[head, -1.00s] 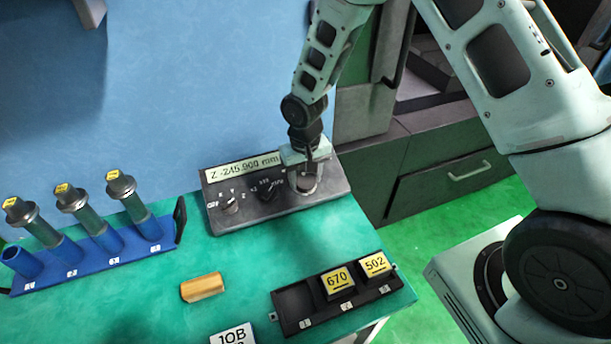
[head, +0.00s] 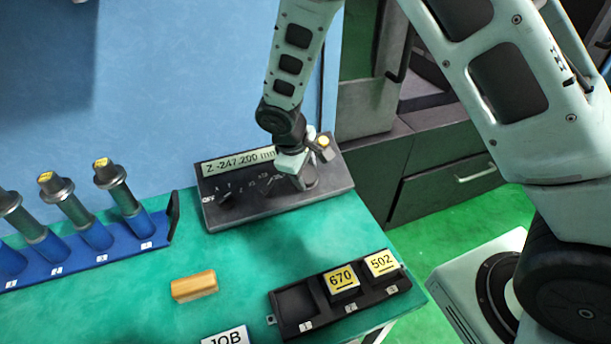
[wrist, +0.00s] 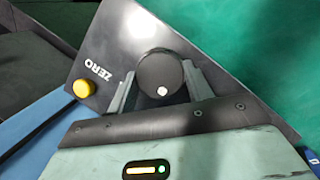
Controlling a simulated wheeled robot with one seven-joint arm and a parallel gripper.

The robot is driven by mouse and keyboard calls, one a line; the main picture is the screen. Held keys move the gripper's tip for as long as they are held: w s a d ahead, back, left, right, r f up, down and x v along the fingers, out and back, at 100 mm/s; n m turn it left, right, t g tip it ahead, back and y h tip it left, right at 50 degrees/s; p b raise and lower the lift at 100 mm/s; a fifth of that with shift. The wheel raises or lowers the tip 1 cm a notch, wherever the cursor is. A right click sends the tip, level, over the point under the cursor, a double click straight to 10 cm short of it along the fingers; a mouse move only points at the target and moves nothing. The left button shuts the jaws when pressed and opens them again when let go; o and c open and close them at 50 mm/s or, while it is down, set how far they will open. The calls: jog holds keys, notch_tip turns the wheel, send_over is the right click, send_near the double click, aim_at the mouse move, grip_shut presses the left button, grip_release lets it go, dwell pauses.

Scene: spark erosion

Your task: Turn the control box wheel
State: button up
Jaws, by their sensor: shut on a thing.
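The control box (head: 240,208) is a dark slanted panel at the back of the green table, with a display reading Z -247.200 mm. Its wheel (wrist: 161,76) is a round dark knob with a small white mark, seen in the wrist view. My gripper (wrist: 160,84) is shut on the wheel, one finger on each side of it. In the head view my gripper (head: 300,178) covers part of the wheel and panel. A yellow button (wrist: 83,88) sits beside the word ZERO on the panel.
A blue rack (head: 100,250) with several metal holders stands at left. A wooden block (head: 194,286) lies in front of the box. A black tray (head: 297,326) holds yellow-labelled 670 and 502 blocks; slot 1 is empty. A JOB card (head: 226,337) lies at the front edge.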

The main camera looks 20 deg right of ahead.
jog(key=n+b, duration=0.1)
jog(key=n, duration=0.1)
jog(key=n+t+b, duration=0.1)
jog(key=n+b, duration=0.1)
jog(key=f+n+t+h+b, duration=0.1)
jog(key=n+b, duration=0.1)
jog(key=shift+s+a, duration=0.15)
jog(key=shift+s, duration=0.1)
jog(key=n+t+b, duration=0.1)
jog(key=n+b, duration=0.2)
jog(key=shift+s+n, duration=0.1)
jog(key=shift+n, duration=0.2)
jog(key=shift+r+n+t+b, duration=0.15)
jog(key=shift+n+t+b, duration=0.55)
jog(key=shift+n+b, duration=0.65)
jog(key=o, duration=1)
jog(key=shift+c, duration=0.2)
jog(key=shift+r, duration=0.2)
